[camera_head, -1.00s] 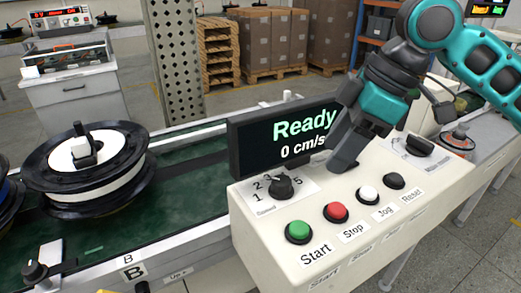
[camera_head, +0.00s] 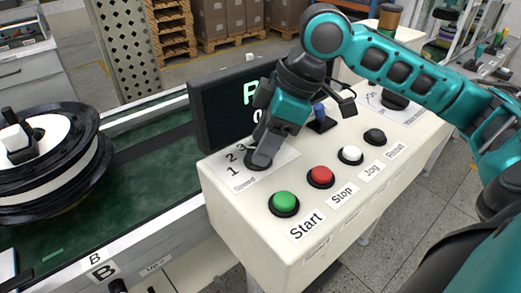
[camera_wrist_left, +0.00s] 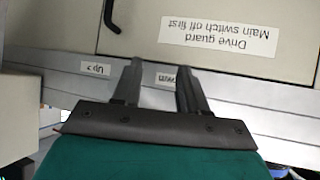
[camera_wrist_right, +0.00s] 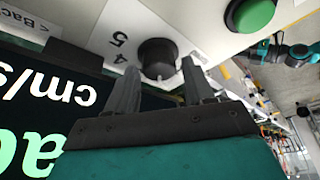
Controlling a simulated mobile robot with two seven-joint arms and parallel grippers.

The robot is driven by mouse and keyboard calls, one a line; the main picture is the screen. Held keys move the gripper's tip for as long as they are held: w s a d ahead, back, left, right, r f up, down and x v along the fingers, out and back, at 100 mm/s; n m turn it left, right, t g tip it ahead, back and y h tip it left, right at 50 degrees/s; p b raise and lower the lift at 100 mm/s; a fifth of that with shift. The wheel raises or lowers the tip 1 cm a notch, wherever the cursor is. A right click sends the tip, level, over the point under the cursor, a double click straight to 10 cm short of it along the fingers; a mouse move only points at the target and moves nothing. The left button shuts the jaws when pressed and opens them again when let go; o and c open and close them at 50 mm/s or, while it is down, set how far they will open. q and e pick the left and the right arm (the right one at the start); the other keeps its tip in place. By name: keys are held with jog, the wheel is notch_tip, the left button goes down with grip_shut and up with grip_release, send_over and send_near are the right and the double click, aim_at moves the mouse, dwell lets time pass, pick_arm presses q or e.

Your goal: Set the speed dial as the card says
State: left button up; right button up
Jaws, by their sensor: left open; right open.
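The black speed dial (camera_wrist_right: 157,55) shows in the right wrist view just beyond and between my right fingertips, with numbers 4 and 5 beside it. In the head view it is mostly hidden behind my right gripper (camera_head: 265,155), which points down at it; the numbers 1, 2 and 3 of its scale plate (camera_head: 240,180) show. My right gripper is open; contact with the dial cannot be told. The dial's pointer is not clear. My left gripper (camera_wrist_left: 160,72) is open and empty before a drive guard panel (camera_wrist_left: 225,28). I cannot make out the card.
The console (camera_head: 240,220) carries the green Start (camera_head: 284,202), red Stop (camera_head: 320,175), white Jog (camera_head: 351,154) and black Reset (camera_head: 374,136) buttons. A display (camera_head: 205,120) stands close behind the dial. A reel (camera_head: 45,180) sits on the green conveyor (camera_head: 150,190).

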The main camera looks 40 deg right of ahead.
jog(key=shift+x, duration=0.9)
jog(key=shift+r, duration=0.1)
jog(key=shift+c, duration=0.2)
jog(key=c, duration=0.7)
